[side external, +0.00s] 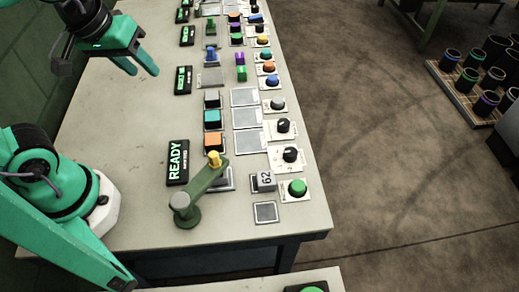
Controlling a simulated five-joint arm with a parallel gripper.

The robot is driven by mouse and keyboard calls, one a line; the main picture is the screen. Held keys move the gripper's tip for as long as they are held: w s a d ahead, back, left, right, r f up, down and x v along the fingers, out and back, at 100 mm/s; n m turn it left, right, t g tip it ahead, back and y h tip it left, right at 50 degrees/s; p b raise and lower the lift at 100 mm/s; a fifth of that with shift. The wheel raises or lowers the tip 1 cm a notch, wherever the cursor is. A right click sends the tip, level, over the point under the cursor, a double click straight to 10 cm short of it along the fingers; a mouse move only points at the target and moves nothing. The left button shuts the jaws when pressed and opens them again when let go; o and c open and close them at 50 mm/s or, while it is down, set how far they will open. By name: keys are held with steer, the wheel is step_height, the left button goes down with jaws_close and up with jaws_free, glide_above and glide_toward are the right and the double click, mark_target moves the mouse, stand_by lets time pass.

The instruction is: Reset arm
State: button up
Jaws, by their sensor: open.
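My gripper (142,71) is at the upper left of the side external view. It is open, with nothing between its two green fingers, and hangs above the bare left part of the table. It is well apart from the row of stations to its right.
Orange (213,140), teal (212,118) and grey (212,98) blocks sit behind the lever. A block marked 62 (264,181) and a green button (297,188) are to its right. The left table surface (120,125) is clear. Several dark cups stand in a floor crate (447,87).

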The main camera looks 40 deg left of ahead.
steer(key=a+m, duration=0.1)
steer(key=s+a+m, duration=0.1)
steer(key=m, duration=0.1)
steer(key=a+r+m+t, duration=0.1)
steer(key=shift+s+y, duration=0.3)
steer(key=shift+s, duration=0.05)
